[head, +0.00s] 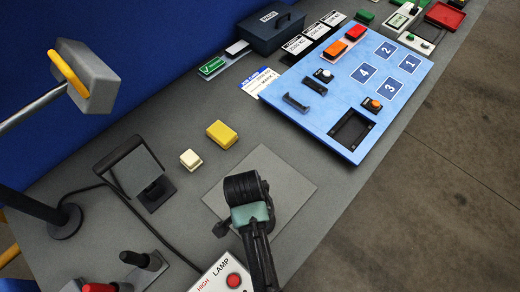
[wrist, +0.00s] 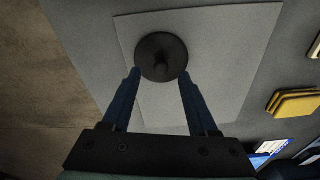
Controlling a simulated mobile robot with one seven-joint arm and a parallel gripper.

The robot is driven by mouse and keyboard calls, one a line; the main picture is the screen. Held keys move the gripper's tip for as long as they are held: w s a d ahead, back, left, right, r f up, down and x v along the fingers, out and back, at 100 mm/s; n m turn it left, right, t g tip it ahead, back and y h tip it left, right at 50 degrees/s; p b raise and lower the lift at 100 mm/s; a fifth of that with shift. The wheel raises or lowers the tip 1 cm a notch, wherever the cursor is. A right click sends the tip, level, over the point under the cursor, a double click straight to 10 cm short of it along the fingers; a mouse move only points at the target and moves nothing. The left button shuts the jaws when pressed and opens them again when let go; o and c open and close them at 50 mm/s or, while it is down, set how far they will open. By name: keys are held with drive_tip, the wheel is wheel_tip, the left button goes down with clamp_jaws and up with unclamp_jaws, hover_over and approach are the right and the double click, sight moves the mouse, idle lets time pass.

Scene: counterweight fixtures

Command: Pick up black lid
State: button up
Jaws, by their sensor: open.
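The black lid (wrist: 162,45) is a round dark disc with a small knob at its middle. It lies on a light grey square mat (wrist: 225,70) in the wrist view. My gripper (wrist: 160,74) is open, with its two blue fingers apart and their tips at either side of the lid's near edge in the picture. Nothing is held between the fingers. Whether they touch the lid cannot be told. In the head view my arm reaches over the mat (head: 292,178), and I cannot make out the lid there.
A yellow block (head: 221,134) and a cream block (head: 190,160) lie left of the mat. A blue board (head: 335,100) with numbered squares stands behind it. A lamp box (head: 222,275) with a red button is close in front. A tilted dark-framed panel (head: 135,170) stands further left.

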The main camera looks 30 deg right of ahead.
drive_tip(key=shift+w+d+f, duration=0.1)
drive_tip(key=shift+d+f, duration=0.1)
drive_tip(key=shift+f, duration=1.35)
clamp_jaws()
